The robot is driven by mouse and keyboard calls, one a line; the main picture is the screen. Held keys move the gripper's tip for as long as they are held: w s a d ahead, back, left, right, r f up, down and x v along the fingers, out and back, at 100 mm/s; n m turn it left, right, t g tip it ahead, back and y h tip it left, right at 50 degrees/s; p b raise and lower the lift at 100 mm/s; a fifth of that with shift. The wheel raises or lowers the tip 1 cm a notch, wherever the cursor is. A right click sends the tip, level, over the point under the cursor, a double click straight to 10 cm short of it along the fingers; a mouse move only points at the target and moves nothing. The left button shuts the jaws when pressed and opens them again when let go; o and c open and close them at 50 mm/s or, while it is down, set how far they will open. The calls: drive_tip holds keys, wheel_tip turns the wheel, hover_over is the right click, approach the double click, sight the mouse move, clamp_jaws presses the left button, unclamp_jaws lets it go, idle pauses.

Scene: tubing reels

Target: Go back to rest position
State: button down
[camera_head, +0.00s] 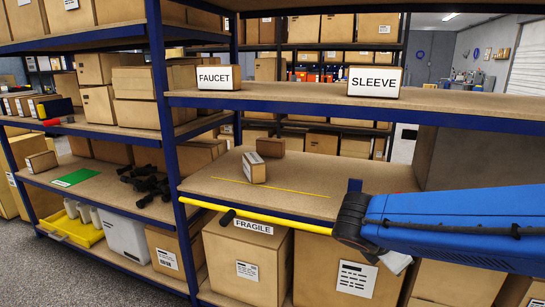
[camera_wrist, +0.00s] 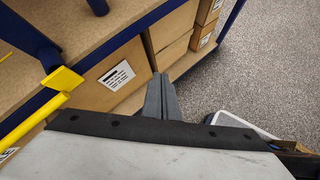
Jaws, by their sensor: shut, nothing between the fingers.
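My gripper (camera_wrist: 161,80) shows in the wrist view with its two grey fingers together and nothing between them. It points along the front of the shelving, past a large cardboard box with a white label (camera_wrist: 116,75). In the head view my blue arm reaches in from the right, across the front of the middle shelf. The fingers cannot be made out there.
A yellow bar (camera_head: 275,219) runs along the front of the middle shelf (camera_head: 330,180), also at left in the wrist view (camera_wrist: 30,122). FAUCET (camera_head: 214,78) and SLEEVE (camera_head: 375,81) signs stand above. Boxes (camera_head: 247,262) fill the lower shelf. Open floor (camera_wrist: 255,65) lies right in the wrist view.

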drive_tip(key=s+a+f+m+y, duration=0.1)
drive_tip(key=s+m+y, duration=0.6)
drive_tip(key=s+m, duration=0.7)
drive_tip(key=m, duration=0.8)
drive_tip(key=shift+s+f, duration=0.35)
drive_tip(key=shift+f, duration=0.05)
